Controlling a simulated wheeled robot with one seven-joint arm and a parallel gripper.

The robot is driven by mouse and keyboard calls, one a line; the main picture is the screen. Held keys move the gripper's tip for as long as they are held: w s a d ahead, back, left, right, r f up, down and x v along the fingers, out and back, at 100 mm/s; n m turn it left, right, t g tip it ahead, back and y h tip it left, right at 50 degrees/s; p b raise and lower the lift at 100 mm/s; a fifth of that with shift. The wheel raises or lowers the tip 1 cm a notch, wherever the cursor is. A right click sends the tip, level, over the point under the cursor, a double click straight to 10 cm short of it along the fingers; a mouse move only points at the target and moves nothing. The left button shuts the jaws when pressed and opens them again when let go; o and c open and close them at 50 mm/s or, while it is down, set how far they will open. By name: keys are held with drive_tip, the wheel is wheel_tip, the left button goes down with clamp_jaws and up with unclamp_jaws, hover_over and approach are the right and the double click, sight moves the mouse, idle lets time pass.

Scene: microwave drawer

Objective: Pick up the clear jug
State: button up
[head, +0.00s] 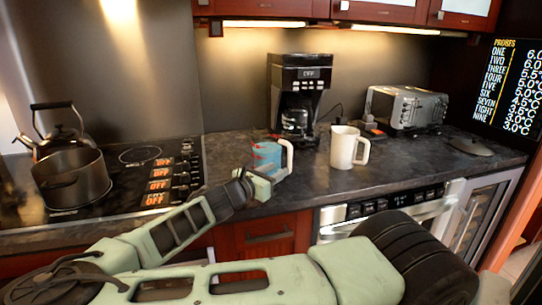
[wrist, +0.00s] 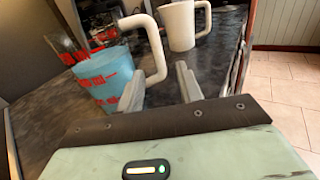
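The clear jug (head: 267,157) stands upright near the counter's front edge, blue-tinted with red markings and a white handle on its right side. In the wrist view the jug (wrist: 100,76) is just beyond my fingers, left of centre. My gripper (wrist: 161,80) is open, and the lower part of the handle shows in the gap between its two fingers. I cannot tell whether either finger touches the handle or jug. In the head view my gripper (head: 262,183) is low in front of the jug and partly hidden by its own wrist.
A white pitcher (head: 344,148) stands right of the jug. A coffee maker (head: 297,84) and toaster (head: 405,107) are behind. A cooktop (head: 125,165) with a pot (head: 70,178) and kettle (head: 56,136) is on the left. Bare counter (head: 430,163) lies at the right.

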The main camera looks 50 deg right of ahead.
sight(288, 164)
drive_tip(key=d, duration=0.3)
drive_tip(key=d+p, duration=0.1)
drive_tip(key=d, duration=0.3)
drive_tip(key=shift+w+d+f, duration=0.1)
drive_tip(key=shift+d+f, duration=0.1)
clamp_jaws()
idle(1.3)
